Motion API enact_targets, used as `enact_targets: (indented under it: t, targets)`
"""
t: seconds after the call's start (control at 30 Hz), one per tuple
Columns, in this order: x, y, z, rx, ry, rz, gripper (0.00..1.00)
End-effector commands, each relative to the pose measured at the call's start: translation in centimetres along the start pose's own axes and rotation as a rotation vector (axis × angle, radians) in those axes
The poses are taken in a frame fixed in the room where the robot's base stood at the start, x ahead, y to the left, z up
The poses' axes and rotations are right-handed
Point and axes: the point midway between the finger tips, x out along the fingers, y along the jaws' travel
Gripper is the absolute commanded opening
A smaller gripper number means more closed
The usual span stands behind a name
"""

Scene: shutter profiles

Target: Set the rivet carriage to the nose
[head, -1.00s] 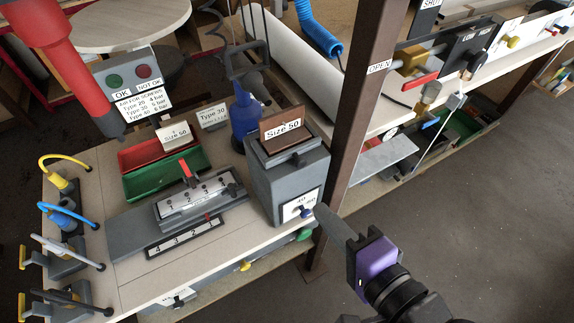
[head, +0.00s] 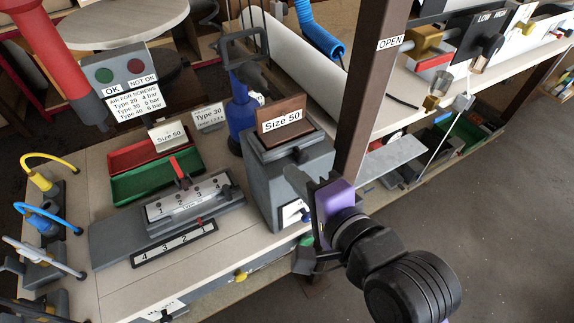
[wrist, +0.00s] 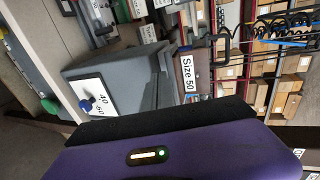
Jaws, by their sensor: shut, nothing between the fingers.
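No part in view is labelled as the rivet carriage or the nose, and I cannot tell which they are. A grey slotted block (head: 192,201) numbered 1 to 4 has a red lever (head: 179,172) standing near its middle. A second strip (head: 174,243), numbered 4 3 2 1, lies in front with a small red mark. A blue upright tool (head: 241,120) with a grey frame stands behind the grey "Size 50" box (head: 268,190). My purple gripper (head: 290,173) is shut and empty, its fingers in front of the box's right side. Whether they touch it is unclear.
The box's 40–60 dial with a blue knob (wrist: 86,104) shows in the wrist view. A brown post (head: 366,100) rises right of the box. Red (head: 130,152) and green (head: 130,190) trays sit behind the block. Hoses (head: 52,166) stand left. Bare bench lies in front.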

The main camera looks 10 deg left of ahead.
Motion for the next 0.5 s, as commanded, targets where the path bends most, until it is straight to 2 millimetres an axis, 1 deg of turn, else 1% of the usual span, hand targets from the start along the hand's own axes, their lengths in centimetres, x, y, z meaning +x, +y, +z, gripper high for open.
enact_targets:
  t: [0.03,0.2,0.33,0.5]
  targets:
    - [0.7,-0.6,0.1,0.0,-0.001,-0.002,0.0]
    - [2.4,-1.0,0.0,0.0,0.001,-0.002,0.0]
    - [3.0,-1.1,0.0,0.0,0.001,-0.002,0.0]
    - [3.1,-1.1,0.0,-0.001,0.001,-0.002,0.0]
